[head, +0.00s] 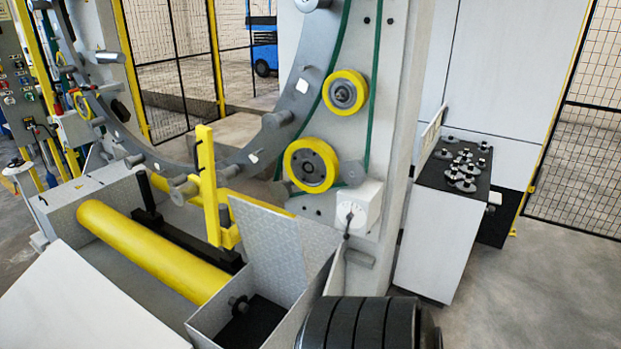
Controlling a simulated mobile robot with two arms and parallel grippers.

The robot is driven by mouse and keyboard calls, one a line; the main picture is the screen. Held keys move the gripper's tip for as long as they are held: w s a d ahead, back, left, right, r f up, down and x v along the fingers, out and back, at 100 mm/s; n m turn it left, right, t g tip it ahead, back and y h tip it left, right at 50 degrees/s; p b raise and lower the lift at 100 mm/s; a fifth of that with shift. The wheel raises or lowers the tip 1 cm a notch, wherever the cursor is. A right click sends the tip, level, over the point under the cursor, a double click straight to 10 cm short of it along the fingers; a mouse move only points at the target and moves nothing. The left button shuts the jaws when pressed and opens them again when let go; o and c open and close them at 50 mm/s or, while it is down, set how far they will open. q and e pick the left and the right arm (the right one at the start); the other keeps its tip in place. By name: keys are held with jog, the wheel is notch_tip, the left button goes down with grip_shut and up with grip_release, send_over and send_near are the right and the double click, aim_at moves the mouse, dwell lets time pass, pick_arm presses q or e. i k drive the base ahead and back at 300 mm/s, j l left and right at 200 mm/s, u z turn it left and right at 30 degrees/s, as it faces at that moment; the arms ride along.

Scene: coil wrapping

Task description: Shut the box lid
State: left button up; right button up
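A grey metal box (212,322) stands open at the bottom centre. A textured grey plate (268,245) stands raised and slightly tilted at its back; it looks like the lid, swung open, though its hinge is not clear. The box's dark inside (252,325) shows, with a small dark round part by the left wall. The box's front end is cut off by the picture's lower edge. Neither my left nor my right gripper is in view.
A yellow roller (155,252) lies left of the box, with a yellow post (208,185) behind. A black ridged cylinder (345,325) sits close on the right. The large grey ring (290,110) and yellow wheels (311,165) rise behind. Floor (540,290) is free at right.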

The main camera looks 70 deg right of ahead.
aim_at(272, 239)
jog(key=k+l, duration=0.15)
jog(key=l, duration=0.2)
jog(key=k+l+z, duration=0.1)
jog(key=l, duration=0.25)
jog(key=k+l, duration=0.15)
jog(key=l, duration=0.15)
jog(key=k+l+z, duration=0.1)
jog(key=l, duration=0.25)
jog(key=k+l, duration=0.15)
jog(key=l, duration=0.25)
jog(key=k+l+z, duration=0.1)
jog(key=l, duration=0.25)
